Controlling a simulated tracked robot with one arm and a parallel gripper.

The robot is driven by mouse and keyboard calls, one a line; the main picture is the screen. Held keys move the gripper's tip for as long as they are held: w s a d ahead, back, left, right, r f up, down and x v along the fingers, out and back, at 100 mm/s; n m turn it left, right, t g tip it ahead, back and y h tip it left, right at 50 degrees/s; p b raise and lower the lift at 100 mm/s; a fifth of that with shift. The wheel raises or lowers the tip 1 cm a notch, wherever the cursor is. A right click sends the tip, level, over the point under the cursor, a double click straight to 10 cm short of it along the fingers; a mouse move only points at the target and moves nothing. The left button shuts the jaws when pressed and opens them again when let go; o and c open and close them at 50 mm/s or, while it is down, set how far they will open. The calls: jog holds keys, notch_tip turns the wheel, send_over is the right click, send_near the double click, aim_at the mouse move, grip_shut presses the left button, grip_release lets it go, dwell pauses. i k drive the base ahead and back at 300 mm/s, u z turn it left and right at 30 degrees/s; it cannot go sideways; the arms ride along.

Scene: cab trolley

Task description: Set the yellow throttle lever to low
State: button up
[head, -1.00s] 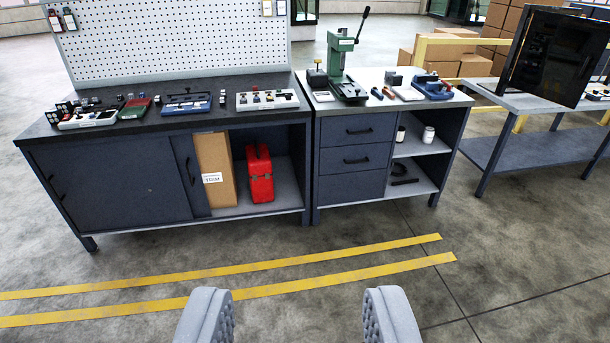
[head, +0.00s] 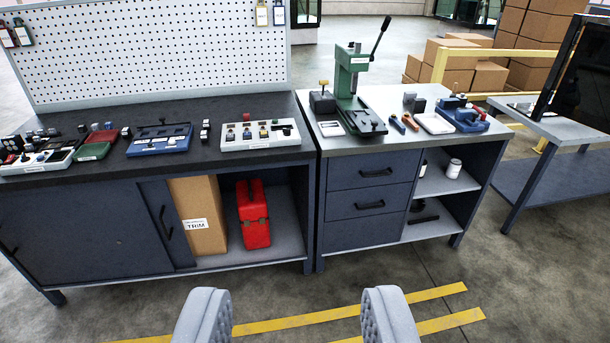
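My gripper (head: 296,318) is open and empty at the bottom of the head view, its two grey padded fingers wide apart over the floor. It is well short of the benches and touches nothing. A pale panel (head: 231,146) with several small coloured levers or knobs sits on the dark bench top, left of the gap between the benches. A small yellowish part shows among them, but it is too small to tell whether it is the throttle lever or how it is set. No throttle label is readable.
The dark bench (head: 90,225) also carries a blue fixture (head: 160,140) and other control boxes. Its open bay holds a cardboard box (head: 190,205) and a red case (head: 253,215). The drawer bench (head: 370,188) carries a green press (head: 352,85). The floor before the benches is clear.

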aim_at(325, 82)
jog(key=u, duration=0.05)
jog(key=i, duration=2.75)
jog(key=z, duration=0.3)
